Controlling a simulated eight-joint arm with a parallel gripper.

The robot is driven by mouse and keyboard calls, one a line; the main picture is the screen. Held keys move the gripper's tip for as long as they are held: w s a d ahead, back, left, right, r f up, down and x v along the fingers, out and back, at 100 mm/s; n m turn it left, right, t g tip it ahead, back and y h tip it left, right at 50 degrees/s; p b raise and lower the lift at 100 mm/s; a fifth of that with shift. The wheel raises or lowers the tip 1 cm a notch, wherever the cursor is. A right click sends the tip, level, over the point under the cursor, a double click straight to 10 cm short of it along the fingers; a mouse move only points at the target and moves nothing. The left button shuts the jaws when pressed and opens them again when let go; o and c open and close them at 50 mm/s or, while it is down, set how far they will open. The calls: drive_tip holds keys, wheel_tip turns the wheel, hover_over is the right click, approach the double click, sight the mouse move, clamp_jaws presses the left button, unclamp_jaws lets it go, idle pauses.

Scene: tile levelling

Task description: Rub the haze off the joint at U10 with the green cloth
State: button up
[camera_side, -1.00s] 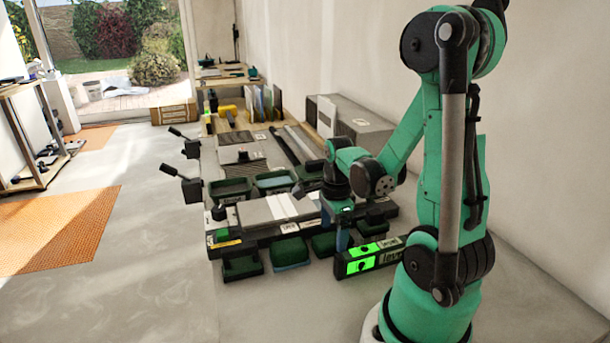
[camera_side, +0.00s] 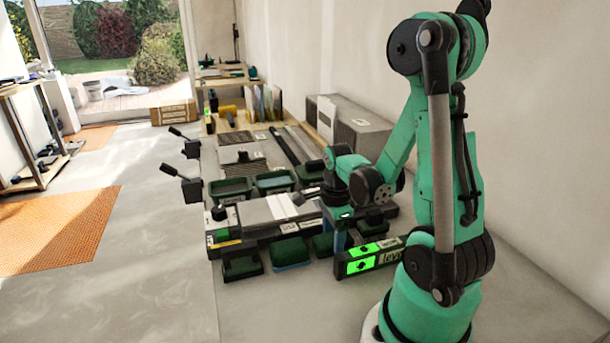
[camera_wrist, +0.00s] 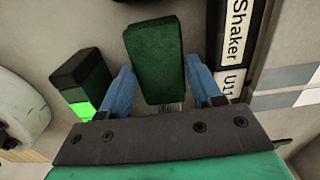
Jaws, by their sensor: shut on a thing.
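My gripper (camera_wrist: 160,82) shows its two blue fingers in the wrist view, on either side of a dark green fuzzy block, which looks like the green cloth (camera_wrist: 154,50). The fingers are shut on it. In the side view my gripper (camera_side: 341,240) points down beside the front edge of the black rack, and the cloth cannot be made out there. A label reading "Shaker" and "U11" (camera_wrist: 232,50) lies right of the cloth in the wrist view. I cannot read a U10 mark, and I cannot tell which joint is U10 or see its haze.
A black level with bright green screens (camera_side: 370,258) stands close right of my gripper. A grey panel with pale stripes (camera_side: 255,212) lies on the rack to the left.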

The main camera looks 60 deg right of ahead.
drive_tip(key=shift+r, duration=4)
drive_tip(key=w+r, duration=0.5)
drive_tip(key=w, duration=0.6)
drive_tip(key=shift+s+d+f, duration=0.1)
drive_tip(key=shift+s+f, duration=0.05)
drive_tip(key=shift+f, duration=1.75)
drive_tip(key=shift+s+d+f, duration=0.1)
drive_tip(key=shift+f, duration=1.75)
drive_tip(key=shift+f, duration=0.5)
